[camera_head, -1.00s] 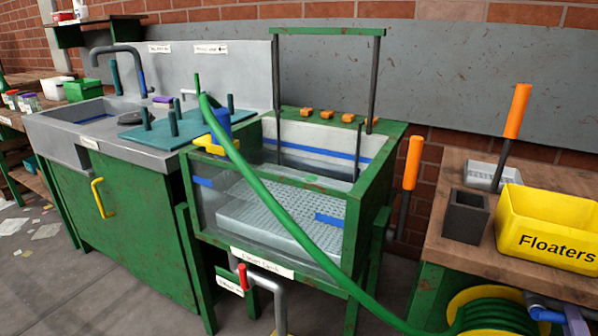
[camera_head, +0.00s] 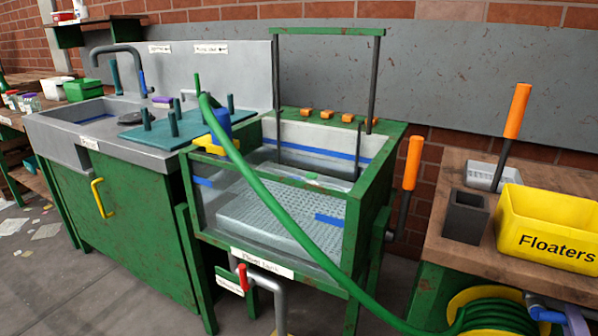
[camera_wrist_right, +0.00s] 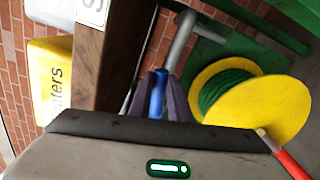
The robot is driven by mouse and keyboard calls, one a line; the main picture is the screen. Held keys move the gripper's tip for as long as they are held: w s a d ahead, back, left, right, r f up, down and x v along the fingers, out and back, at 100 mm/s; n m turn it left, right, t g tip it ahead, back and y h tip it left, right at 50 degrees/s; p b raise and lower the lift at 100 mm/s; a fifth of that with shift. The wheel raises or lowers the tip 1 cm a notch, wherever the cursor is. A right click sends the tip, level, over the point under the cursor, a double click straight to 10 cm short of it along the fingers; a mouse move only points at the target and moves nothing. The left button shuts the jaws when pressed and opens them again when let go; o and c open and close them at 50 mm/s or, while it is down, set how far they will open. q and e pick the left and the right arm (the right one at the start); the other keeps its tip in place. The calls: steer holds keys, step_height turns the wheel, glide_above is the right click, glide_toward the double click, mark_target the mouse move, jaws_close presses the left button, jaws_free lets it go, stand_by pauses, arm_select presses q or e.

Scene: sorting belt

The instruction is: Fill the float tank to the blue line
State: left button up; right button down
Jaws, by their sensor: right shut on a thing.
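The float tank (camera_head: 345,240) is a green-framed, clear-walled tank in the middle of the head view. Blue line marks (camera_head: 203,182) show on its walls, and a perforated grey tray lies inside. The water level is hard to read through the walls. A green hose (camera_head: 290,222) runs from the lower right, across the tank front, to the blue fitting (camera_head: 220,125) and yellow clamp at the tank's left rim. My right gripper (camera_head: 562,318) is at the bottom right. In the right wrist view its purple fingers (camera_wrist_right: 158,98) are shut on a blue handle (camera_wrist_right: 157,84) by a grey pipe. My left gripper is out of view.
The yellow hose reel (camera_head: 470,298) stands beside my right gripper, under the wooden bench. The yellow Floaters bin (camera_head: 550,228) and a dark square cup (camera_head: 465,216) stand on the bench. A red-handled pipe valve (camera_head: 243,278) is below the tank. A sink is at left.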

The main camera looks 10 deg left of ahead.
steer(key=shift+a, duration=0.15)
steer(key=n+p, duration=0.1)
steer(key=r+n, duration=0.1)
steer(key=n, duration=0.1)
steer(key=shift+w+a+r+p, duration=0.1)
steer(key=shift+a+r+p, duration=0.05)
steer(key=shift+a+p, duration=0.2)
steer(key=shift+r, duration=0.1)
steer(key=n+p, duration=0.1)
steer(key=r+n+p, duration=0.1)
steer(key=n, duration=0.1)
steer(key=shift+w+a, duration=0.1)
steer(key=shift+a, duration=0.25)
